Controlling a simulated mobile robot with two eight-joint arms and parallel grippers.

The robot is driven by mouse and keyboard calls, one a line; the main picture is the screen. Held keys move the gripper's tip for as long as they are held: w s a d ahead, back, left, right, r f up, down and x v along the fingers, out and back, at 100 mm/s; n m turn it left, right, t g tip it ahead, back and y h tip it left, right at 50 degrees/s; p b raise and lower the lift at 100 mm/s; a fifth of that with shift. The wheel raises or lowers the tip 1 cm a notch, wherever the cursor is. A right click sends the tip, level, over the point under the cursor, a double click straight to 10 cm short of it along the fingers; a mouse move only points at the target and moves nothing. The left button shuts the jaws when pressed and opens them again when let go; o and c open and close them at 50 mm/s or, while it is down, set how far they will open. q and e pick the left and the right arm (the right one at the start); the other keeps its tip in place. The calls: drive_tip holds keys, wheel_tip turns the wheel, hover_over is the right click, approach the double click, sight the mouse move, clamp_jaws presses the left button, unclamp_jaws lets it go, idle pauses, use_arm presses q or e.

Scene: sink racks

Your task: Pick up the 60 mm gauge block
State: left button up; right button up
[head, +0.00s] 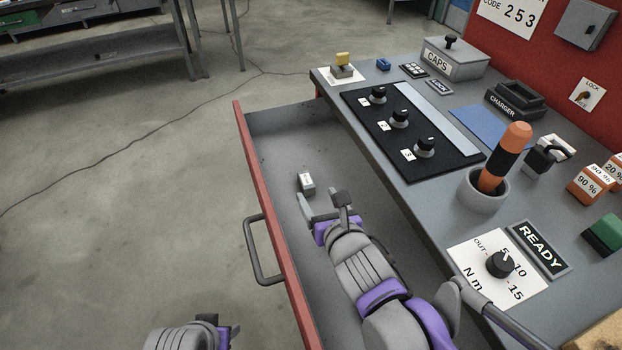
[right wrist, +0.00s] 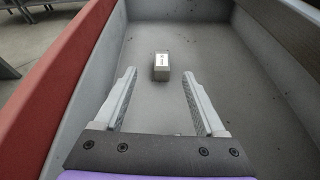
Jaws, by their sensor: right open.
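A small grey gauge block (head: 307,184) with a white label on top lies on the floor of the open drawer. In the right wrist view the block (right wrist: 161,67) stands ahead of the fingertips, about midway between them; its label is too small to read. My right gripper (head: 325,208) is inside the drawer, open and empty, just short of the block. In the right wrist view its two fingers (right wrist: 160,75) are spread wide with bare drawer floor between them. My left gripper (head: 222,330) shows only partly at the bottom edge of the head view, outside the drawer.
The drawer's red front (head: 268,210) with a dark handle (head: 258,250) bounds the space on the left. The workbench (head: 400,195) overhangs on the right, carrying a black knob panel (head: 440,160), an orange-handled tool (head: 505,155) and a READY sign (head: 540,248). The drawer floor around the block is clear.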

sight(309, 187)
drive_tip(key=shift+s+d+f+n, duration=0.2)
drive_tip(key=shift+d+f+n, duration=0.1)
drive_tip(key=shift+f, duration=0.5)
drive_tip(key=b+x, duration=0.1)
drive_tip(key=x, duration=0.4)
drive_tip(key=shift+s, duration=0.1)
drive_tip(key=b+x, duration=0.1)
drive_tip(key=x, duration=0.4)
drive_tip(key=shift+w+a+f+b, duration=0.1)
drive_tip(key=shift+w+f+b, duration=0.1)
drive_tip(key=shift+f+b, duration=0.2)
drive_tip(key=shift+r, duration=0.1)
clamp_jaws()
